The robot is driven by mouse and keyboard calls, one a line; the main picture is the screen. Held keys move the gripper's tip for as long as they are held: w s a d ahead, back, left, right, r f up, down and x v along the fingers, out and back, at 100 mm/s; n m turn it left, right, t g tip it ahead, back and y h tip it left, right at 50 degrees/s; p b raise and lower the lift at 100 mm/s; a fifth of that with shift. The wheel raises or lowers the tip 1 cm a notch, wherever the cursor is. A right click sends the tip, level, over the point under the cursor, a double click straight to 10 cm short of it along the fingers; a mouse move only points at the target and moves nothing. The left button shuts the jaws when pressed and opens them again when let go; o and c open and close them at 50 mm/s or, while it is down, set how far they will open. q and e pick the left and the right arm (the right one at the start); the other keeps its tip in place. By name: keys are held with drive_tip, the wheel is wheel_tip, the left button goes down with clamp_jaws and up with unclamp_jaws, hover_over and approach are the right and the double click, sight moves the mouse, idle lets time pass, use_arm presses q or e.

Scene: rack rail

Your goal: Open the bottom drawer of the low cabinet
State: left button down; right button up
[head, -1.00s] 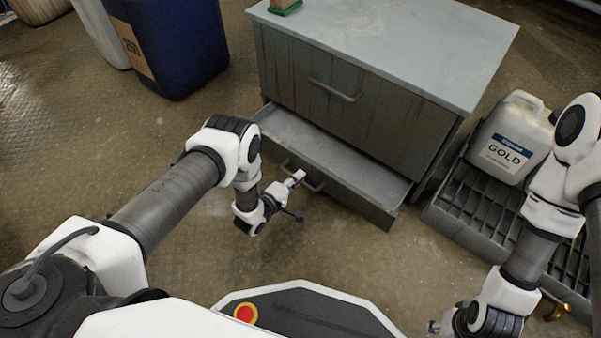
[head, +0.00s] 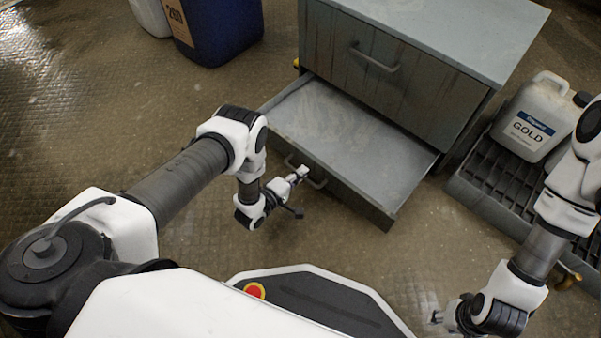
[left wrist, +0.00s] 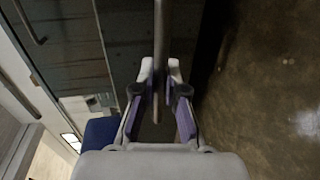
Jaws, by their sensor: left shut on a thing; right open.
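The low grey cabinet (head: 400,85) stands ahead of me in the head view. Its bottom drawer (head: 345,135) is pulled well out and its inside looks empty. The upper drawer with its bar handle (head: 375,58) is closed. My left gripper (head: 300,172) is at the bottom drawer's front, shut on the bottom drawer's handle (head: 316,182). In the left wrist view the handle bar (left wrist: 159,50) runs between the fingertips (left wrist: 160,72). My right gripper (head: 437,318) is open and empty, low at the right, away from the cabinet.
A jug labelled GOLD (head: 538,118) stands on a dark slatted pallet (head: 490,175) right of the cabinet. A blue container (head: 220,30) stands at the back left. The floor (head: 340,240) between my base and the drawer is clear.

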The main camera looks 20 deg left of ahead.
use_arm(q)
drive_tip(key=c, duration=1.2)
unclamp_jaws()
drive_tip(key=v, duration=1.2)
drive_tip(key=shift+f, duration=0.1)
